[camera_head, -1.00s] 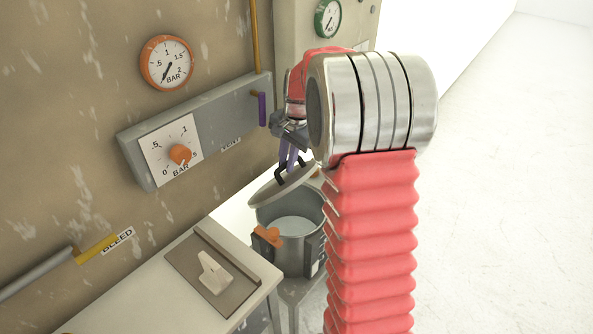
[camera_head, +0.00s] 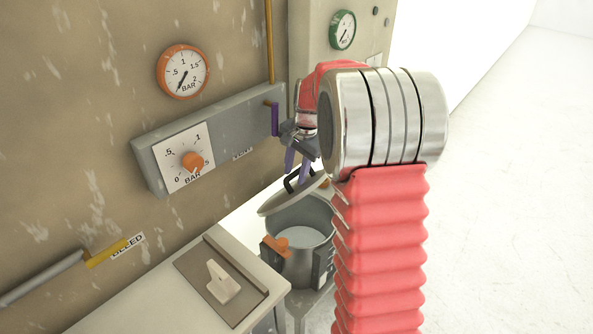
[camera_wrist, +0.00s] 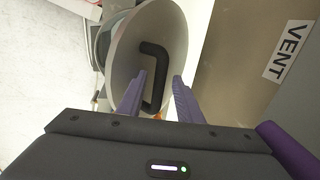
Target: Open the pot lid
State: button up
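The grey pot (camera_head: 312,270) stands low behind the counter, its light interior in view. Its lid (camera_head: 280,203) is tilted up at the pot's back-left side, with a black handle (camera_head: 290,184) on top. An orange part (camera_head: 275,246) sits at the pot's near rim. My gripper (camera_head: 297,172) is open just above the handle, its purple fingers spread. In the wrist view the lid (camera_wrist: 118,65) lies ahead, and the black handle (camera_wrist: 163,65) shows between and beyond the fingertips (camera_wrist: 160,77). I cannot tell whether a finger touches it.
A wall panel with an orange knob (camera_head: 192,161) and a purple lever (camera_head: 274,120) is close left of my gripper. A counter with a white switch (camera_head: 222,281) is in front. The VENT label (camera_wrist: 287,52) is on the wall. Open floor lies to the right.

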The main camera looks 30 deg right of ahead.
jog(key=shift+r, duration=0.1)
notch_tip(320, 180, up, 13)
jog(key=s, duration=0.2)
jog(key=shift+s+d+r, duration=0.15)
jog(key=shift+s+d, duration=0.05)
jog(key=shift+d, duration=0.25)
jog(key=shift+s+a+r, duration=0.1)
jog(key=shift+s+a, duration=0.05)
jog(key=shift+a, duration=0.05)
jog(key=c, duration=0.3)
jog(key=s+a+r+n, duration=0.1)
jog(key=a, duration=0.1)
jog(key=s+a+n, duration=0.1)
jog(key=s+a, duration=0.1)
jog(key=s+a+r+n, duration=0.1)
jog(key=s+a, duration=0.1)
jog(key=shift+a+r+t+h, duration=0.3)
jog(key=shift+a+t, duration=0.05)
jog(key=shift+t, duration=0.05)
grip_shut()
jog(key=s+a+f+n+t, duration=0.1)
jog(key=s+a+f+n, duration=0.2)
jog(key=s, duration=0.7)
jog(key=s+a+f+n+t, duration=0.1)
jog(key=s+a+f+n, duration=0.1)
jog(key=s+a+n, duration=0.6)
jog(key=s+a, duration=0.3)
jog(key=shift+f+t, duration=0.4)
